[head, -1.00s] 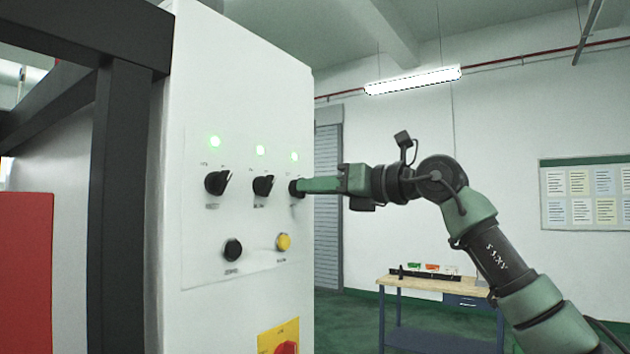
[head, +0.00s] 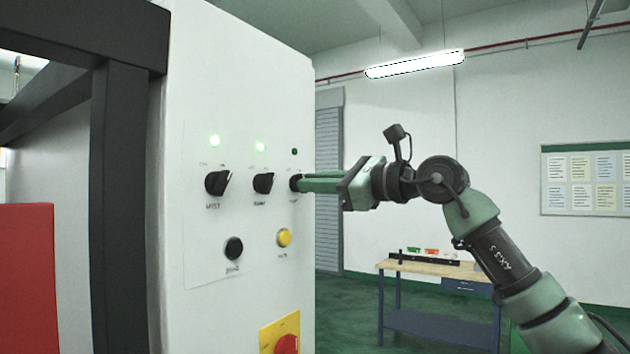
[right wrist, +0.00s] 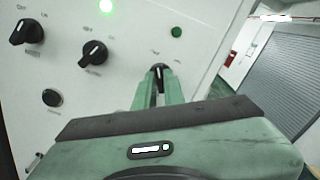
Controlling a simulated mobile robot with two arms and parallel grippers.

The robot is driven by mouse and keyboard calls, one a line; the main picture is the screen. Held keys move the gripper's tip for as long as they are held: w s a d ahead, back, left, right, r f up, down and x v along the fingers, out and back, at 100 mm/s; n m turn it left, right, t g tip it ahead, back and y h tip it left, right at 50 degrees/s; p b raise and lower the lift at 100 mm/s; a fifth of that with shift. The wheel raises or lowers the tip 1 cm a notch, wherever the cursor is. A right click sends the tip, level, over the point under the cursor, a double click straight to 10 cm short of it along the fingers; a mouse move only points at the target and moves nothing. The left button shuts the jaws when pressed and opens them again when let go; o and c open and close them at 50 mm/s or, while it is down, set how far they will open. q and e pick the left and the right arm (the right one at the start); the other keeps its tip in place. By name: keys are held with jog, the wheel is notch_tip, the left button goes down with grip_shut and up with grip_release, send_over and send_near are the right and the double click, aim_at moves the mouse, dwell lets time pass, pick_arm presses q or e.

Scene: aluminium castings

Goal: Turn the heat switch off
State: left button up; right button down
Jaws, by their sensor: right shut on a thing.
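A white control cabinet (head: 240,90) carries a row of three black rotary switches. My right gripper (head: 300,184) is at the rightmost switch, and its green fingers are closed around the knob. In the right wrist view this rightmost switch (right wrist: 159,73) shows between the fingertips, its label too small to read. The small lamp (head: 294,152) above it is dark green, unlit; it also shows in the right wrist view (right wrist: 176,32). The left switch (head: 217,183) and the middle switch (head: 263,183) have lit green lamps above them. My left gripper is not in view.
Below the switches are a black button (head: 233,248) and a yellow button (head: 284,238). A red knob on a yellow plate (head: 281,335) sits lower. A workbench (head: 430,268) stands farther back on the right. A dark frame (head: 118,200) stands at the left.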

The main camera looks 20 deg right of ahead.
dwell(0.5)
jog(key=c, duration=1.5)
grip_release()
jog(key=b+v, duration=0.3)
jog(key=v, duration=0.4)
jog(key=shift+s+d+b, duration=0.2)
jog(key=shift+s+b, duration=0.1)
